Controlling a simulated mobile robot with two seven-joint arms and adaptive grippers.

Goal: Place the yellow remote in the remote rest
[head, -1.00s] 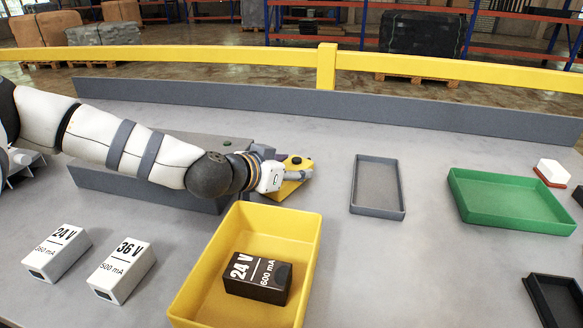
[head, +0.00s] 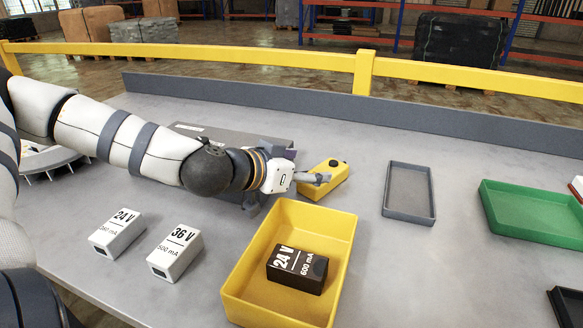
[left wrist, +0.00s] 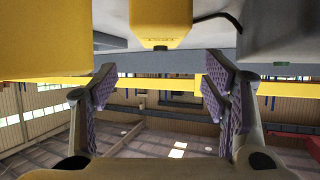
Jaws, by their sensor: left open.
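The yellow remote (head: 338,178), with a dark button on top, lies on the table just behind the yellow bin. In the left wrist view the remote (left wrist: 160,22) shows at the top centre, with a label and a dark tip. My left gripper (head: 322,178) comes in from the left and overlaps the remote's left part in the head view. In the left wrist view its fingers (left wrist: 160,100) are spread and empty, with the remote above the gap. A shallow grey tray (head: 388,200), seemingly the remote rest, stands empty to the right. My right gripper is out of view.
The yellow bin (head: 240,290) holds a black 24 V battery (head: 297,271). Two white batteries (head: 117,233) (head: 175,253) stand at left. A grey box (head: 215,135) is behind my left arm. A green tray (head: 520,212) is at right. Table between remote and grey tray is clear.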

